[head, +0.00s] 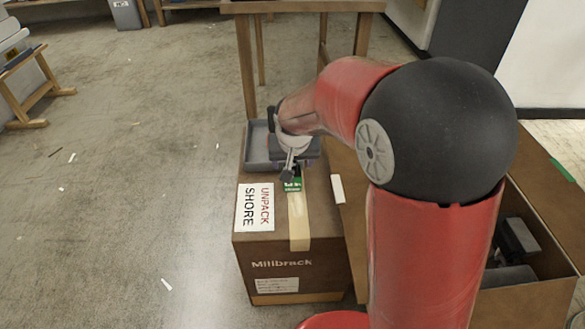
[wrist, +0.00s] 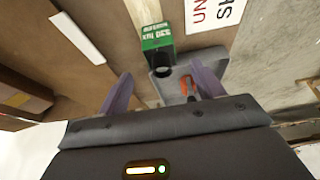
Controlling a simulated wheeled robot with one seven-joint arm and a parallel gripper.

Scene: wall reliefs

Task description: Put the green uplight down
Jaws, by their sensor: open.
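The green uplight (wrist: 157,38) is a small green block with white lettering and a dark round end. It rests on the top of a cardboard box (head: 285,225), by the pale tape strip. In the head view the uplight (head: 294,185) shows just in front of my gripper (head: 289,172), partly covered by it. In the wrist view my gripper (wrist: 162,72) has its two purple fingers apart, with the uplight just beyond the fingertips and not clasped. Whether a finger touches it, I cannot tell.
A grey tray (head: 257,142) sits on the box's far part. A small orange and dark item (wrist: 187,88) shows near the right finger. An open box (head: 540,292) with dark things stands at the right.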

